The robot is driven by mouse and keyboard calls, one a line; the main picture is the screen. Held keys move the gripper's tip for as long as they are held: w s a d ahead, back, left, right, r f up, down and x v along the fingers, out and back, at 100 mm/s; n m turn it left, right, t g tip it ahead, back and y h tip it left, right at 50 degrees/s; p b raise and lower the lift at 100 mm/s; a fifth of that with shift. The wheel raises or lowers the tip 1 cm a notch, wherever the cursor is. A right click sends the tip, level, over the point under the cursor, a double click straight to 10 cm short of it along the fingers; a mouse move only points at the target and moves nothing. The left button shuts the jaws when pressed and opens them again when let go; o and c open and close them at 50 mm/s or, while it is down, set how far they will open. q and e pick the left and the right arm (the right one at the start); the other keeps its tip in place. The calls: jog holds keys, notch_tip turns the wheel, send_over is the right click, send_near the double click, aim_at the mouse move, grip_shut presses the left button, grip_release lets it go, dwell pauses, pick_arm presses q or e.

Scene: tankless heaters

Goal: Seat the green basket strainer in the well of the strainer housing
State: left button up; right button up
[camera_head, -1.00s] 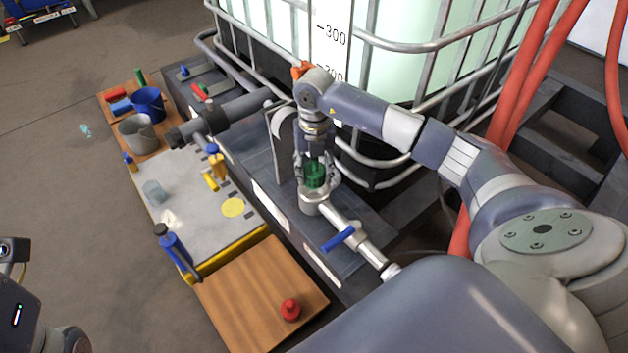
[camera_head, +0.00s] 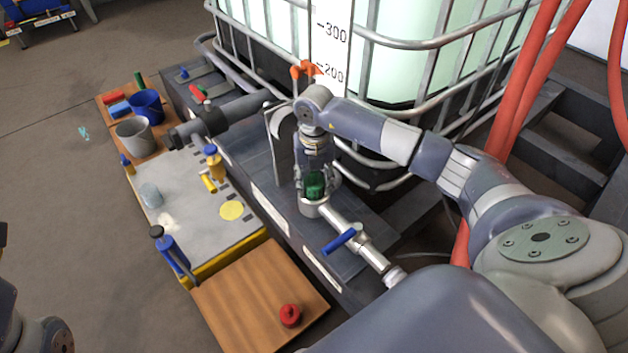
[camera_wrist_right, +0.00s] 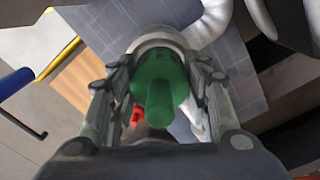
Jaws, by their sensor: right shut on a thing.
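The green basket strainer (camera_head: 315,185) is between the fingers of my right gripper (camera_head: 314,182), which is shut on it. It is upright over the strainer housing (camera_head: 312,208), a silvery cup joined to a pipe. In the right wrist view the strainer (camera_wrist_right: 160,84) shows from above, with a finger on each side of it, and the housing's rim (camera_wrist_right: 158,40) shows behind it. The strainer covers the well, so I cannot tell how deep it sits. My left gripper is not in view.
A pipe with a blue valve handle (camera_head: 341,240) runs from the housing to the lower right. A red cap (camera_head: 290,315) lies on a wooden board (camera_head: 245,290). An upright grey plate (camera_head: 281,150) stands left of my gripper. The caged tank (camera_head: 400,60) rises behind.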

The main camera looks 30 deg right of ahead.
jog(key=o, duration=1)
jog(key=shift+o, duration=0.2)
